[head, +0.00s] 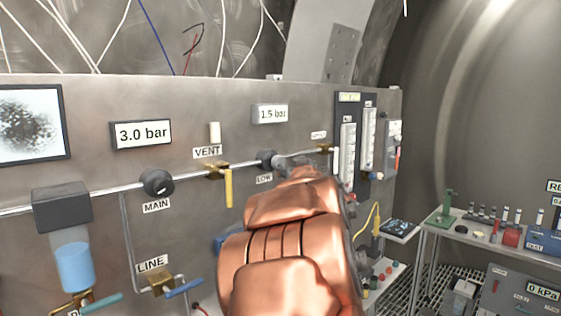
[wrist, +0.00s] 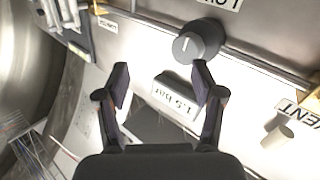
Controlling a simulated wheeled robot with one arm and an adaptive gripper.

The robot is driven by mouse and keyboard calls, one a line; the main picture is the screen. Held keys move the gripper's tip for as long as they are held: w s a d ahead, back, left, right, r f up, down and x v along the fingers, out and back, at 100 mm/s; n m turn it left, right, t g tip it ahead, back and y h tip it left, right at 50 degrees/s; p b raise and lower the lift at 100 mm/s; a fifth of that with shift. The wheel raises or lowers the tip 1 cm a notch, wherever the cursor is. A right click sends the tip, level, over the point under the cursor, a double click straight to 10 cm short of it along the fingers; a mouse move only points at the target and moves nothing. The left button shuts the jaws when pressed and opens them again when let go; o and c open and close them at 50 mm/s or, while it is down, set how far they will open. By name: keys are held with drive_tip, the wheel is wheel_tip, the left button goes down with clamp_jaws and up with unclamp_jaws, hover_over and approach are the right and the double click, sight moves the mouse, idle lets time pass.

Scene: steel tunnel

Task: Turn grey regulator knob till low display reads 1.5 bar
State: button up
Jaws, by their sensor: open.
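The dark grey regulator knob (head: 265,157) sits on the steel panel above the LOW label, partly beside my copper-coloured arm. In the wrist view the knob (wrist: 199,42) shows a white pointer mark and lies past the tip of the right finger, not between the fingers. The low display (head: 272,114) reads 1.5 bar; it appears upside down in the wrist view (wrist: 178,96). My gripper (wrist: 162,72) is open and empty. In the head view my gripper (head: 290,162) is close to the knob's right. I cannot tell whether a finger touches the knob.
The MAIN knob (head: 157,183) and its 3.0 bar display (head: 141,134) are further left. A yellow VENT valve handle (head: 228,188) hangs left of the grey knob. Flow tubes (head: 348,150) stand to the right. A side table (head: 475,240) holds small items.

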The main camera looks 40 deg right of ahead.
sight(281, 162)
drive_tip(key=shift+w+d+f+n+t+y+p, duration=0.1)
drive_tip(key=shift+w+d+n+t+y+p, duration=0.15)
drive_tip(key=shift+w+n+t+y+p, duration=0.85)
drive_tip(key=shift+w+d+n+t+y+p, duration=0.2)
drive_tip(key=shift+w+n+y, duration=1)
drive_tip(key=shift+y, duration=1.25)
drive_tip(key=shift+w+d+f+n+t+y+p, duration=0.1)
drive_tip(key=shift+w+d+n+t+y+p, duration=0.4)
drive_tip(key=shift+w+n+y, duration=1)
drive_tip(key=shift+s+a+m+y, duration=0.2)
drive_tip(key=shift+s+m+y, duration=0.05)
drive_tip(key=shift+m, duration=0.15)
drive_tip(key=c, duration=1.1)
drive_tip(key=shift+r+p, duration=0.1)
drive_tip(key=shift+p, duration=0.25)
drive_tip(key=shift+c, duration=0.2)
drive_tip(key=shift+p, duration=0.5)
